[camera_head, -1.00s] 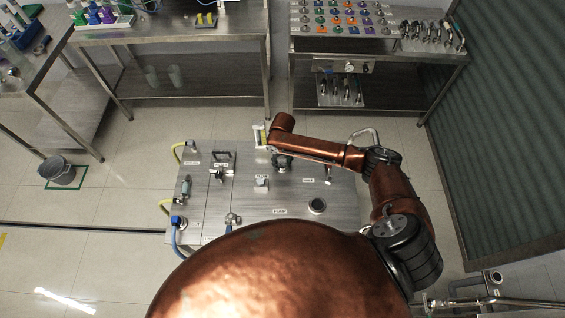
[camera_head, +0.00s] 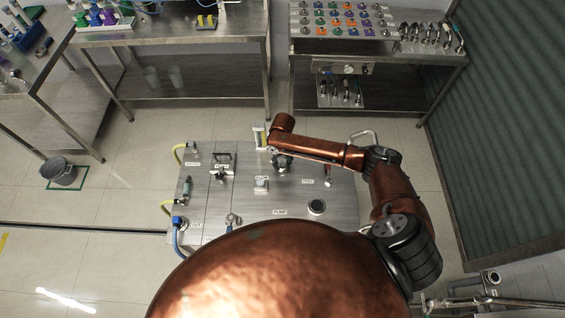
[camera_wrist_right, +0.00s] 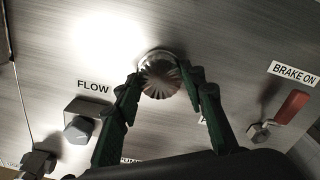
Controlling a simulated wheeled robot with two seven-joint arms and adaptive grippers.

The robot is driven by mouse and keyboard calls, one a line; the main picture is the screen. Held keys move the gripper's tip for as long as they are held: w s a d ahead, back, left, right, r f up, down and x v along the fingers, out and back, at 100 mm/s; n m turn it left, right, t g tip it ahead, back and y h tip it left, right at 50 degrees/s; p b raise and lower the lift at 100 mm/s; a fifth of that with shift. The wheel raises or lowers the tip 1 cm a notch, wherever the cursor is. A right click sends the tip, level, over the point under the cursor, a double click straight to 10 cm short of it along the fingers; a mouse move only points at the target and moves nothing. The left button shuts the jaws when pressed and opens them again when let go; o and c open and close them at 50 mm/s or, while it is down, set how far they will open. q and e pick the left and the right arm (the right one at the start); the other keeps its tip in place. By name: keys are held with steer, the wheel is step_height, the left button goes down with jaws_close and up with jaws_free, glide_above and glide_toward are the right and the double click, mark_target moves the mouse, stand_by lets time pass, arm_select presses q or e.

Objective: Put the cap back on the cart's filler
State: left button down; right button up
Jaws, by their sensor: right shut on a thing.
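The steel cart (camera_head: 340,220) stands in front of me, with its labelled top seen from above in the head view. My right gripper (camera_wrist_right: 163,78) is shut on a round, ridged silver cap (camera_wrist_right: 161,82), with one green finger on each side. A pale ring (camera_wrist_right: 152,55) shows at the cap's far edge, close to the panel. I cannot tell whether the cap is seated on the filler or just above it. In the head view the right gripper (camera_head: 281,164) is over the cart's far middle part, largely hidden by the arm. My left gripper is not in view.
A FLOW knob (camera_wrist_right: 80,128) is left of the gripper and a red brake lever (camera_wrist_right: 291,107) is right. A dark round port (camera_head: 316,207) is nearer me on the cart. Hoses (camera_head: 178,240) run along the left edge. Benches (camera_head: 190,90) stand behind, with clear floor between.

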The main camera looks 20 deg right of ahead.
mark_target(283, 163)
step_height(283, 163, up, 4)
steer(key=p, duration=0.4)
steer(key=shift+r, duration=0.1)
stand_by(1.1)
